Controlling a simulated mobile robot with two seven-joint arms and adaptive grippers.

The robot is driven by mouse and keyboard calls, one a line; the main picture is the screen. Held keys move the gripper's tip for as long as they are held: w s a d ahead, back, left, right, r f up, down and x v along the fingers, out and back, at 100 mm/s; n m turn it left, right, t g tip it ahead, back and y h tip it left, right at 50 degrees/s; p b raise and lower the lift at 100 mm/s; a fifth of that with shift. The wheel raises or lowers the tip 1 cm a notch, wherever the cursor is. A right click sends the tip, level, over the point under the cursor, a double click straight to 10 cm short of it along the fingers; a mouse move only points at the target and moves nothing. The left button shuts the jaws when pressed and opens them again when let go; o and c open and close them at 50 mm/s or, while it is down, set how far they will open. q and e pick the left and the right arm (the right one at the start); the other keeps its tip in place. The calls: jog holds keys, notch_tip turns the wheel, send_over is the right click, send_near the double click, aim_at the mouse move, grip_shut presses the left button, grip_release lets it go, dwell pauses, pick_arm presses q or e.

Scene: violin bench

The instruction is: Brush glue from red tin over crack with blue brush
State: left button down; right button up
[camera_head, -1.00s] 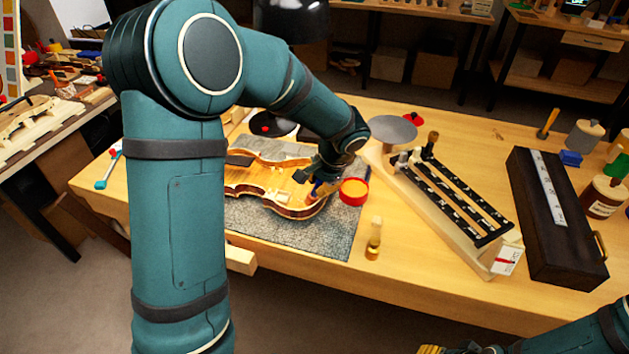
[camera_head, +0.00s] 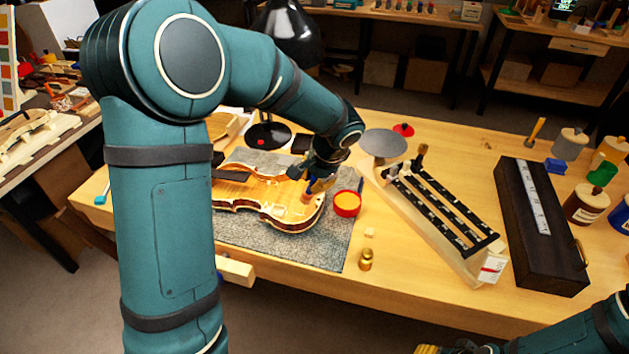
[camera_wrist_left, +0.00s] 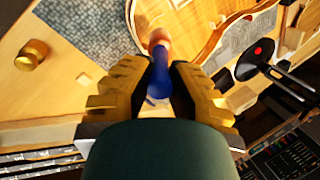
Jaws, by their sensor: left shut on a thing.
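The violin body (camera_head: 250,190) lies flat on a grey mat (camera_head: 325,245); part of it also shows in the left wrist view (camera_wrist_left: 205,25). My left gripper (camera_head: 316,180) is shut on the blue brush (camera_wrist_left: 159,75), above the violin's right end. The brush's pinkish-brown tip (camera_wrist_left: 158,40) points down at the violin top; I cannot tell whether it touches. I cannot make out the crack. The open red tin (camera_head: 347,204), orange-yellow inside, stands just right of the gripper. My right gripper (camera_head: 432,349) is partly cut off at the bottom edge, away from the bench objects.
A brass weight (camera_head: 366,260) and a small pale block (camera_head: 369,232) stand right of the mat. A black-railed wooden rack (camera_head: 440,210) and a dark case (camera_head: 540,225) fill the right. A black lamp (camera_head: 290,35) stands behind. The front right bench is clear.

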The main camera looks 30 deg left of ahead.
dwell(0.3)
pick_arm(q)
jog(key=shift+r+p, duration=1.15)
jog(key=shift+r, duration=0.4)
jog(key=shift+f, duration=0.1)
